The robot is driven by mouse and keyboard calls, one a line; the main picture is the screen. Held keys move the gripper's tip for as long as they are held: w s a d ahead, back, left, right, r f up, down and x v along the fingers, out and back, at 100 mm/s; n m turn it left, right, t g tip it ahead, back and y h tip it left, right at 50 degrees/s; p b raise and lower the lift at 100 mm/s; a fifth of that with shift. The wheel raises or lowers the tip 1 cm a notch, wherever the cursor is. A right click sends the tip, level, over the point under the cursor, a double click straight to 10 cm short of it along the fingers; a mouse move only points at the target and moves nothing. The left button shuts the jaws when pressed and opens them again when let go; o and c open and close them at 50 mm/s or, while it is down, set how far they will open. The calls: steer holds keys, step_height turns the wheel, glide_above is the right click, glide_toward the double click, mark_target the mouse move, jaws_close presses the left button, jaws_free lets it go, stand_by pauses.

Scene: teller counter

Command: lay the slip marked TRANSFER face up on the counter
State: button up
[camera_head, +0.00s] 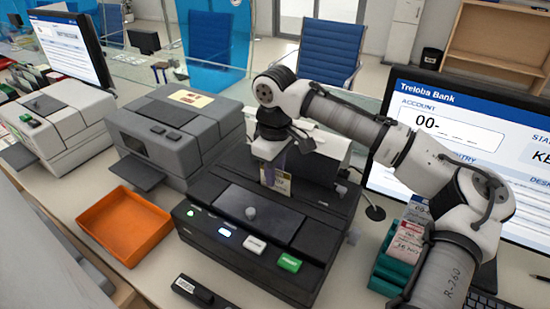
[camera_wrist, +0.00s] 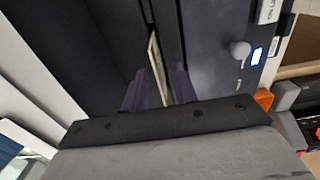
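A pale yellowish slip (camera_head: 278,182) stands on edge in the top of the black machine (camera_head: 330,228); its print is too small to read. In the wrist view the slip (camera_wrist: 157,66) is a thin, nearly edge-on strip in the machine's dark slot. My gripper (camera_head: 274,168) points down over the machine, right at the slip. In the wrist view the two dark fingers of my gripper (camera_wrist: 161,82) stand apart, one on each side of the slip, with gaps between. The slip's lower part is hidden in the slot. I cannot tell which slip is marked TRANSFER.
An empty orange tray (camera_head: 125,228) lies left of the black machine. Grey machines (camera_head: 172,135) stand further left. A teal rack (camera_head: 388,268) with several slips stands at right, before a monitor (camera_head: 470,135). A small black device (camera_head: 200,292) lies at the front.

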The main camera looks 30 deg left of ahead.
steer(key=shift+f, duration=0.1)
jaws_close()
stand_by(0.4)
steer(key=shift+r+p, duration=4.15)
steer(key=shift+r, duration=0.25)
steer(key=shift+r+p, duration=0.7)
steer(key=shift+r, duration=0.65)
